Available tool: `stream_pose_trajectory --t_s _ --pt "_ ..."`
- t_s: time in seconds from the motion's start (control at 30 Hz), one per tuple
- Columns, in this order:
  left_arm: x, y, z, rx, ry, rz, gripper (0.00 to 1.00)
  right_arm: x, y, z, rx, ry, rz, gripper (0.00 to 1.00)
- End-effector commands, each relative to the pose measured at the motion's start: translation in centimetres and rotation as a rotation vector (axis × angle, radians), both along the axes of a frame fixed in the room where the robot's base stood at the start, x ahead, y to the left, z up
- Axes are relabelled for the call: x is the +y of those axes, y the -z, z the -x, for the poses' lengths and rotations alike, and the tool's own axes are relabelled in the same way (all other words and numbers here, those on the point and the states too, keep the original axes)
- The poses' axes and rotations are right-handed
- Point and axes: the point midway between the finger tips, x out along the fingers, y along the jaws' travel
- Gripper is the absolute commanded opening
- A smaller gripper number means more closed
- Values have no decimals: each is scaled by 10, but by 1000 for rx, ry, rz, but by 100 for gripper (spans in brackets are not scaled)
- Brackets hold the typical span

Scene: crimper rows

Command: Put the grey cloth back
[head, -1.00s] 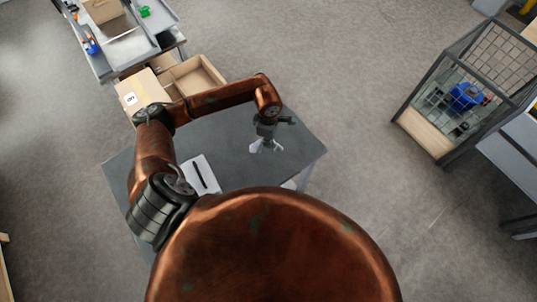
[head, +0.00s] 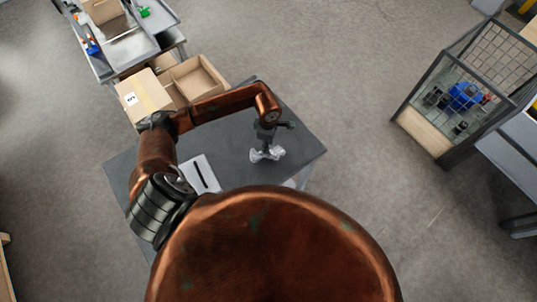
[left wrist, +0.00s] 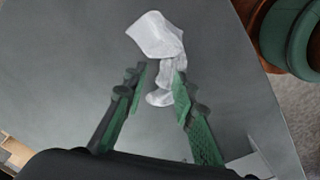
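The grey cloth (head: 276,154) is a pale, crumpled piece at the right part of the dark table (head: 230,172). In the left wrist view the cloth (left wrist: 155,37) runs from beyond the fingertips down past the right finger, with a small fold between the fingers. My left gripper (head: 265,148) points down right at the cloth in the head view. In the left wrist view its green-padded fingers (left wrist: 159,82) stand apart, open around part of the cloth. I cannot tell whether they touch it. My right gripper is not in view.
A white sheet with a dark slot (head: 199,172) lies on the table left of the cloth. Cardboard boxes (head: 147,95) stand beyond the table's far left edge. A mesh-sided cage (head: 462,90) with a blue item stands at the right, across open floor.

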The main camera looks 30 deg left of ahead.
Motion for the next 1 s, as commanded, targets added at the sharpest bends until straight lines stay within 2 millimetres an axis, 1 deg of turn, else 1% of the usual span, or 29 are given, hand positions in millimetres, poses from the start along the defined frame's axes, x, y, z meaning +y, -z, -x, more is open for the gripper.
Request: stream_pose_trajectory --t_s 0.03,0.2,0.27,0.57,0.67,0.77,1.0 --pt "0 0 0 0 0 0 30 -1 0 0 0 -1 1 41" --pt "0 0 0 0 0 0 42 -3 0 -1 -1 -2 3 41" --pt "0 0 0 0 0 0 45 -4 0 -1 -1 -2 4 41" --pt "0 -2 0 -1 0 0 45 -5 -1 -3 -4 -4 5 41" --pt "1 -11 -1 -2 1 0 45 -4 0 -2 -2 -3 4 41" --pt "1 -28 -1 -4 2 -1 45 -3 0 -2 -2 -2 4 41" --pt "1 -79 -1 -4 2 -2 45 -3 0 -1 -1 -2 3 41"
